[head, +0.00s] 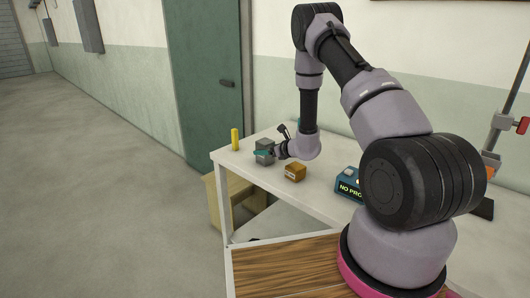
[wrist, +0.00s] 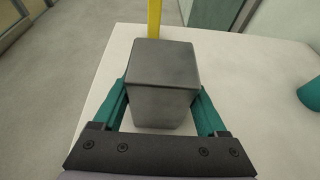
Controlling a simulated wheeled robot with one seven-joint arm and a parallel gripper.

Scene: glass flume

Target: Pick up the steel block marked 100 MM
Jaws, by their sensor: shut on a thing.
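The steel block (head: 265,146) is a plain grey cube near the far left end of the white table. In the wrist view the block (wrist: 163,85) sits between the two teal fingers of my gripper (wrist: 163,105), which press on its left and right sides. In the head view my gripper (head: 264,154) reaches it from the right. No marking on the block is readable in either view. The block is at the tabletop; I cannot tell whether it touches it or is slightly raised.
A yellow upright piece (head: 235,139) stands just beyond the block. An orange-brown box (head: 295,172) sits nearer on the white table (head: 325,190). A dark blue sign block (head: 348,187) stands to the right. The table's left edge is close to the block.

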